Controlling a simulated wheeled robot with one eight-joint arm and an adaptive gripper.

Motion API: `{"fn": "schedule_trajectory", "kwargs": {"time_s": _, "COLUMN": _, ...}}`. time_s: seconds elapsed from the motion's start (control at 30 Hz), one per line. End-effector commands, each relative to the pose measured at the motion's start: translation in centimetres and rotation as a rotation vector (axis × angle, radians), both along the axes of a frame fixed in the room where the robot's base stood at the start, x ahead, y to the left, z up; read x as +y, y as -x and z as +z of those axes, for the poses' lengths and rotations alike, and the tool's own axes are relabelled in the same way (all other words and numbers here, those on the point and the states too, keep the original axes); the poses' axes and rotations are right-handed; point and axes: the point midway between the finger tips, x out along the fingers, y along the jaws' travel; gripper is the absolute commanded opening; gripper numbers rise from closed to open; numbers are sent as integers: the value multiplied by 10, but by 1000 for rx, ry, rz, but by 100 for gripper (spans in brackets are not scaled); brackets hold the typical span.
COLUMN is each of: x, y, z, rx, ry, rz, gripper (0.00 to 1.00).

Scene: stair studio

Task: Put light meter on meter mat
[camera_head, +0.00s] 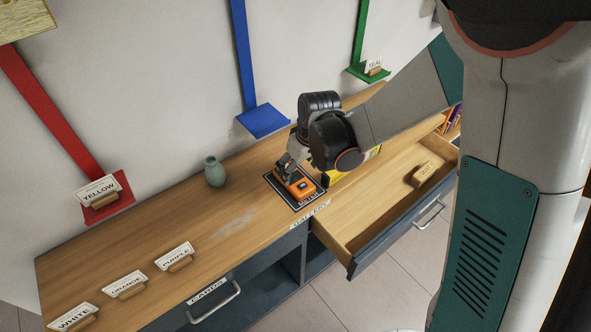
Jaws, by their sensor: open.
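The orange light meter (300,187) has a dark screen and lies on the dark meter mat (317,196), which has a pale border and lettering on its front edge. The mat lies on the wooden top of the cabinet. My gripper (287,172) is open at the back left end of the meter, very close to it. I cannot tell whether the fingers touch the meter. My arm hides what lies just behind the gripper.
A green vase (214,171) stands left of the mat. Named cards (174,256) stand at front left. A yellow object (339,177) is partly behind my arm.

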Motion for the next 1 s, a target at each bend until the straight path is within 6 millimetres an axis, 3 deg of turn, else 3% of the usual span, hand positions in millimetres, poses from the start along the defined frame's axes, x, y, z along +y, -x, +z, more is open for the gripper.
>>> {"fn": "schedule_trajectory", "kwargs": {"time_s": 0.1, "x": -4, "y": 6, "z": 28, "rx": 0, "ry": 0, "rz": -1, "gripper": 75}}
{"fn": "schedule_trajectory", "kwargs": {"time_s": 0.3, "x": -8, "y": 13, "z": 56, "rx": 0, "ry": 0, "rz": 0, "gripper": 75}}
{"fn": "schedule_trajectory", "kwargs": {"time_s": 0.67, "x": -12, "y": 17, "z": 70, "rx": -3, "ry": 0, "rz": -6, "gripper": 75}}
{"fn": "schedule_trajectory", "kwargs": {"time_s": 0.77, "x": -20, "y": 22, "z": 82, "rx": -15, "ry": -3, "rz": -31, "gripper": 75}}
{"fn": "schedule_trajectory", "kwargs": {"time_s": 1.0, "x": -58, "y": 54, "z": 137, "rx": -84, "ry": -21, "rz": -162, "gripper": 75}}
